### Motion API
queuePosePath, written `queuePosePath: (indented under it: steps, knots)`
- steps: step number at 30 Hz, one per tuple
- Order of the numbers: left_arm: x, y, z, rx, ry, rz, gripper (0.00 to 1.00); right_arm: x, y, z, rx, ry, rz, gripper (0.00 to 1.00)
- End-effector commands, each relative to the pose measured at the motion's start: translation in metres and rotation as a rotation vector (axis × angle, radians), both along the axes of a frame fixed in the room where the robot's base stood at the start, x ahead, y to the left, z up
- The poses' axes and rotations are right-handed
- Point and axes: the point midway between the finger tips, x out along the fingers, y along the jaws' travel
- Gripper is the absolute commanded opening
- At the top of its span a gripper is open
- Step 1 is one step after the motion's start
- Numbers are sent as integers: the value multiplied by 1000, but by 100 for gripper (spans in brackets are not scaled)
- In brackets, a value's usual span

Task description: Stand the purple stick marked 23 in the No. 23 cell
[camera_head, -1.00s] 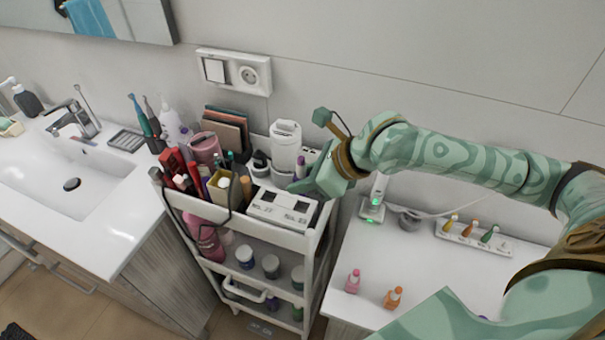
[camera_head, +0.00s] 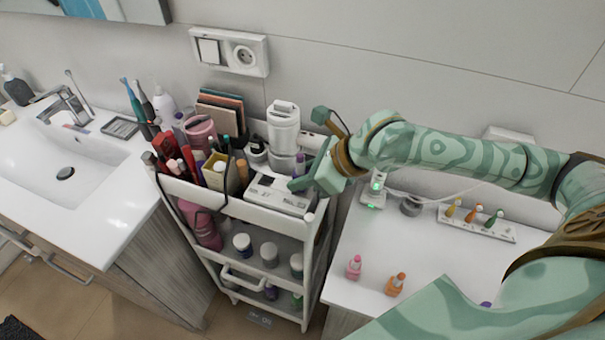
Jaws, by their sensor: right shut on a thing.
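The purple stick (camera_head: 300,162) is upright at the fingertips of my right gripper (camera_head: 300,183), which is shut on it. Its lower part is hidden by the fingers, and its 23 mark cannot be read. The white two-cell box (camera_head: 264,202) sits on the cart's top tier, with dark cell openings in its top. The fingers are at the right end of the box, over or beside the right cell. I cannot tell whether the stick's foot is inside a cell. The labels are too blurred to read now. My left gripper is not in view.
A counter at right holds pink (camera_head: 354,267) and orange (camera_head: 396,285) bottles. A sink lies left.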

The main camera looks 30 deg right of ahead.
Motion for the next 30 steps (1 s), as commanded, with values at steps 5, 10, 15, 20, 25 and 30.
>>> queuePosePath:
  steps: [5, 10, 15, 20, 25, 30]
  knots:
    - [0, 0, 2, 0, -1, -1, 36, 0, 0, 1, 0, 0, 0, 0]
    - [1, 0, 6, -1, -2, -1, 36, 0, 0, 1, 1, -1, 0, 0]
    - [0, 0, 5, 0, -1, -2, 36, 0, 0, 0, 1, -1, 0, 0]
    - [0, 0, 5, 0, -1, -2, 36, 0, 0, 0, 0, 0, 0, 0]
    - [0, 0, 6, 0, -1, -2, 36, 0, 0, 0, 0, 0, 0, 0]
    - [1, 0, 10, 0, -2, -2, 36, 0, 0, 1, -1, -1, 0, 0]
